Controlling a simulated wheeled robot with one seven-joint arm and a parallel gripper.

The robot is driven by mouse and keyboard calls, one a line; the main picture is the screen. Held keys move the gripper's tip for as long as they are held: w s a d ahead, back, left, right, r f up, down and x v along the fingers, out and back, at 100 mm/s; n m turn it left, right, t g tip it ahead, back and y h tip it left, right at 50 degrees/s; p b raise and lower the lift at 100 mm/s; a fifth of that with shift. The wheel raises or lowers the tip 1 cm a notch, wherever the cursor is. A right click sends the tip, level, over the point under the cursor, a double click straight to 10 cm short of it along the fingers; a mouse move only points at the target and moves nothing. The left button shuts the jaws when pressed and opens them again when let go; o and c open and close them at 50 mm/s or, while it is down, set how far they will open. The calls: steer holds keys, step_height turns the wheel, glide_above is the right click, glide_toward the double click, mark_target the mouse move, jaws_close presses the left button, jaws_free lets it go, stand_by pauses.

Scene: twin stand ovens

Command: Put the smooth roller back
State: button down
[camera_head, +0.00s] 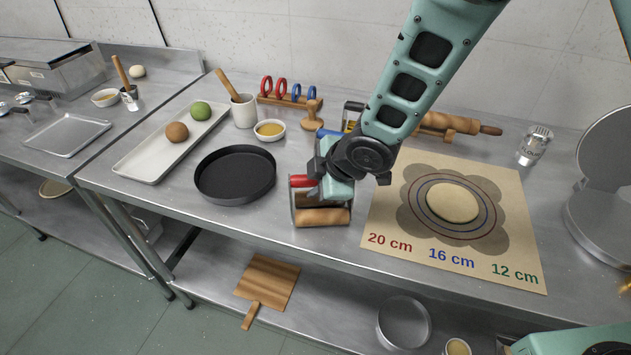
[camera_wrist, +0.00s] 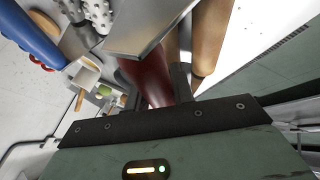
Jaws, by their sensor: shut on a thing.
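The smooth roller (camera_head: 322,217) is a wooden cylinder in a metal frame with a red handle (camera_head: 301,181). It is at the counter's front edge, left of the printed mat; I cannot tell whether it touches the counter. My gripper (camera_head: 328,185) is shut on its red handle, and my wrist hides part of it. In the wrist view the dark red handle (camera_wrist: 146,80) lies between my fingers, with the wooden cylinder (camera_wrist: 210,38) beside it. A second roller with a blue handle (camera_wrist: 30,35) and a white studded cylinder (camera_wrist: 98,12) shows at upper left.
The mat (camera_head: 385,222) bears flat dough (camera_head: 452,203). A black pan (camera_head: 236,174) stands to the left, with a sauce bowl (camera_head: 269,130) and a ring rack (camera_head: 288,100) behind. A rolling pin (camera_head: 452,124) lies at the back. Clear counter lies between pan and roller.

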steer(key=shift+s+f+b, duration=0.15)
steer(key=shift+f+b, duration=0.35)
steer(key=shift+f, duration=0.2)
steer(key=c, duration=1.2)
jaws_free()
steer(key=shift+r, duration=0.1)
steer(key=shift+r+p, duration=0.6)
steer(key=shift+p, duration=0.05)
steer(key=v, duration=1.2)
steer(key=s+d+r+m+g+h, duration=0.1)
steer(key=s+d+m, duration=0.1)
steer(key=s+m, duration=0.2)
steer(key=s+d+r+m+g+h, duration=0.1)
steer(key=s+d+m+g+h, duration=0.1)
steer(key=s, duration=0.7)
steer(key=s+d+r+m+g+h+p, duration=0.1)
steer(key=s+d+m+g, duration=0.1)
steer(key=s+d+m, duration=0.2)
steer(key=shift+s+r+m, duration=0.2)
steer(key=shift+s+m, duration=0.3)
steer(key=shift+s, duration=0.1)
steer(key=shift+s+r+m, duration=0.2)
steer(key=shift+s+m, duration=0.3)
steer(key=shift+s, duration=0.15)
